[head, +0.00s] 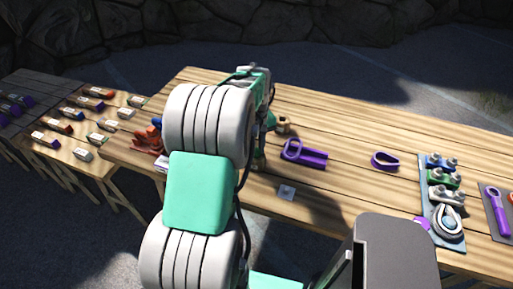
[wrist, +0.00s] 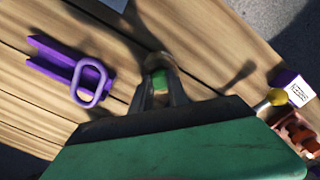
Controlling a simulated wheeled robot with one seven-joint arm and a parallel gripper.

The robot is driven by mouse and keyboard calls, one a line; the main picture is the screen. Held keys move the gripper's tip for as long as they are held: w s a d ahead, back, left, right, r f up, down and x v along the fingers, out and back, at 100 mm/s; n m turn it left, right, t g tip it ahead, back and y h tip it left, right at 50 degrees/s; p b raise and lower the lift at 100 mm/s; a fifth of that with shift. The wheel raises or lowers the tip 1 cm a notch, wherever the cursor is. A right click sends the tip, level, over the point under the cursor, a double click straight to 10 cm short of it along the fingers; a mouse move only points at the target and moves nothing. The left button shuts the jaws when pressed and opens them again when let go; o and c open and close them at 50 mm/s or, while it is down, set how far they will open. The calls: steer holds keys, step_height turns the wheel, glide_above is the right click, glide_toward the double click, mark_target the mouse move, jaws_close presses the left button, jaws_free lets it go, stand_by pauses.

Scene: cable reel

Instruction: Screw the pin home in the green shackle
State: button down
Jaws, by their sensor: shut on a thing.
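My gripper (wrist: 160,92) points down over the wooden table in the wrist view. Its fingers are close together, shut on a small green piece (wrist: 159,80), which looks like part of the green shackle. I cannot tell whether it is the pin or the bow. A tan, rounded thing (wrist: 157,62) lies just beyond the fingertips; whether it touches the green piece is unclear. In the head view my arm hides most of the gripper, and a bit of green (head: 259,157) shows beside the arm. How deep the pin sits is hidden.
A purple channel piece with a loop (head: 303,154) lies near the gripper, and a purple ring (head: 385,161) further right. A grey board (head: 427,190) holds blue, green and white clamps. Orange parts (wrist: 297,131) and a purple-and-white box (wrist: 291,86) lie opposite. Open planks lie between.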

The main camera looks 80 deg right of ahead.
mark_target(257, 149)
stand_by(0.3)
steer(key=shift+r+p, duration=2.1)
steer(key=shift+r, duration=1.05)
steer(key=shift+w, duration=0.15)
